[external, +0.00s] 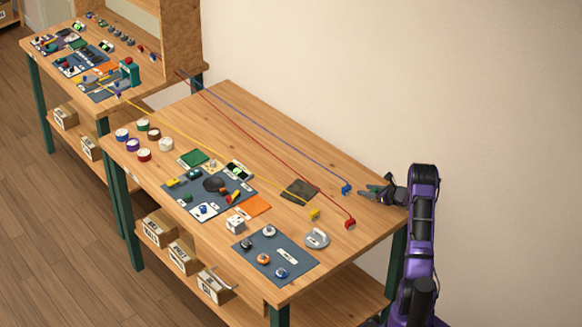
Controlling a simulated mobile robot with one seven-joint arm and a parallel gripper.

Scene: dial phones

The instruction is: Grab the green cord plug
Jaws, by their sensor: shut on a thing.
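My gripper (374,193) is at the right end of the near workbench, low over its back right edge. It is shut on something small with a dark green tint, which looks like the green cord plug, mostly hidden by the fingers. No green cord can be made out. The blue plug (347,189) lies just left of my fingertips, apart from them as far as I can tell. The red plug (350,224) and the yellow plug (314,215) lie farther forward on the bench, each at the end of its cord.
Blue, red and yellow cords run from the far bench (150,85) across the near workbench (220,105). Dark panels with knobs (275,256), a grey round part (317,238), a dark square mat (299,190) and several tape rolls (133,145) occupy its front. A wall stands behind.

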